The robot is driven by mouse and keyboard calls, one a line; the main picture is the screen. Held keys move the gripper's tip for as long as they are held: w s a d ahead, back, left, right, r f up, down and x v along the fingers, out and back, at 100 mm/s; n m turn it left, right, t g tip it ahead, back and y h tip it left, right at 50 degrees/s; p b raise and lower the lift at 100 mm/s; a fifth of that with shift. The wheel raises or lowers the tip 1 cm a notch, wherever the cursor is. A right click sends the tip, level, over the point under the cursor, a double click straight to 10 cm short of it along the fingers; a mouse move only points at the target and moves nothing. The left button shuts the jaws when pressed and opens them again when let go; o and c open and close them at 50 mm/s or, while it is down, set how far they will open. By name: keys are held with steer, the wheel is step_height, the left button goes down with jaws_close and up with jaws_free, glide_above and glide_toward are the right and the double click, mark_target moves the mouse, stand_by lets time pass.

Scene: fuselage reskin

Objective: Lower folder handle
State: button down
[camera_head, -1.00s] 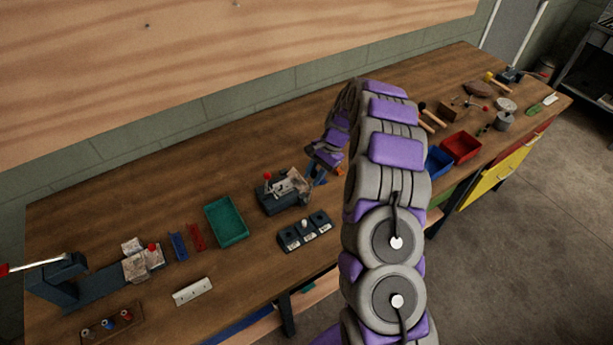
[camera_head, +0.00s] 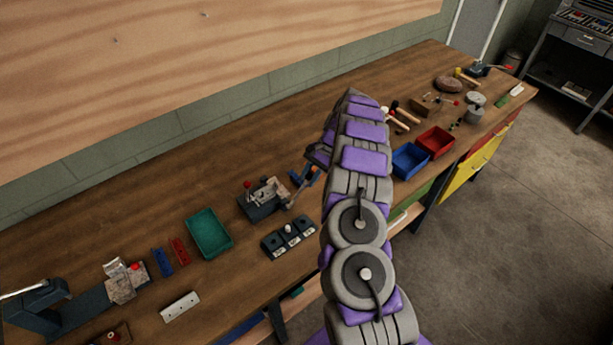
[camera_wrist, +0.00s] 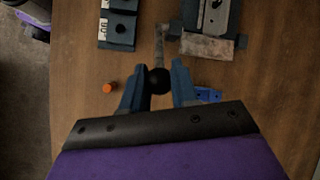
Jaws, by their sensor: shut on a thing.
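In the head view a dark bench tool (camera_head: 262,205) with a red knob and a pale metal block stands on the workbench. I take it for the folder. Its lever handle (camera_wrist: 159,42) shows in the wrist view as a thin grey rod ending in a black ball knob (camera_wrist: 158,80). My gripper (camera_wrist: 157,88) has one blue finger on each side of the knob and is shut on it, beside the tool's block (camera_wrist: 207,46). In the head view my arm partly hides the gripper and the handle end.
Blue (camera_head: 410,159) and red (camera_head: 435,142) bins stand right of my arm. An orange cylinder (camera_wrist: 107,88) lies near the left finger.

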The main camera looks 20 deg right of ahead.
steer(key=shift+d+f, duration=0.1)
steer(key=shift+d, duration=0.05)
steer(key=c, duration=0.9)
jaws_free()
steer(key=shift+d, duration=0.1)
steer(key=p+v, duration=0.8)
steer(key=v, duration=0.9)
steer(key=shift+d, duration=0.25)
